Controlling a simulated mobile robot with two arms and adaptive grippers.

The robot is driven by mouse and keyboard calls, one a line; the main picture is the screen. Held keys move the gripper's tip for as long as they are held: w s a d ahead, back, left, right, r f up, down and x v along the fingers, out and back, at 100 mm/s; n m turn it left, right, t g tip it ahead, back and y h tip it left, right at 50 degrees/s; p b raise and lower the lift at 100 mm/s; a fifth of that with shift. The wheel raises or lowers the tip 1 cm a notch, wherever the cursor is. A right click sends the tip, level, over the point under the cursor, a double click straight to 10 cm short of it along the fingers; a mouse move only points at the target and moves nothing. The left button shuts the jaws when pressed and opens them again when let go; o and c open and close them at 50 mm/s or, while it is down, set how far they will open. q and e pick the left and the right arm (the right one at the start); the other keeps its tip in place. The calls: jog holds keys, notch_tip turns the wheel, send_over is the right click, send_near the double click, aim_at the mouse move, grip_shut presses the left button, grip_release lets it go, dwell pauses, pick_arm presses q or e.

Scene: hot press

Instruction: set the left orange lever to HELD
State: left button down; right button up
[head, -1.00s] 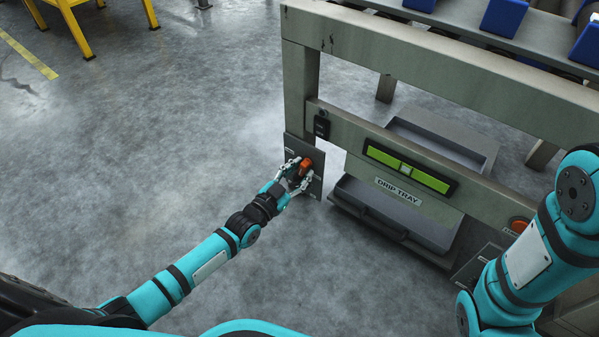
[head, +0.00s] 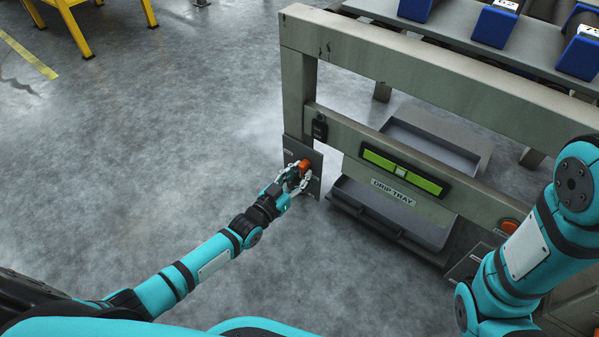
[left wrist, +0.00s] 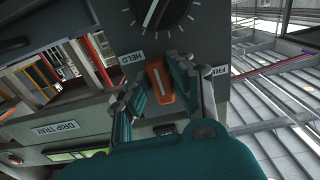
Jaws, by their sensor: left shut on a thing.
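The left orange lever (head: 304,165) sits on a dark plate (head: 316,160) at the left post of the press frame. In the left wrist view the lever (left wrist: 160,84) has a pale stripe and stands between a HELD label (left wrist: 131,57) on the left and a FREE label (left wrist: 214,72) on the right. My left gripper (head: 299,178) is shut on the lever, with one finger on each side of it in the left wrist view (left wrist: 161,92). The fingers partly hide the lever in the head view. My right gripper is out of view.
A black dial (left wrist: 163,12) is on the same plate. A DRIP TRAY label (head: 394,192), a green level gauge (head: 405,172) and a grey tray (head: 400,215) lie to the right. Another orange part (head: 509,226) is near my right arm.

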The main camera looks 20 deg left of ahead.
pick_arm(q)
jog(key=c, duration=1.2)
grip_release()
jog(key=shift+s, duration=0.15)
jog(key=v, duration=1.1)
jog(key=shift+s+a, duration=0.15)
jog(key=shift+s, duration=0.2)
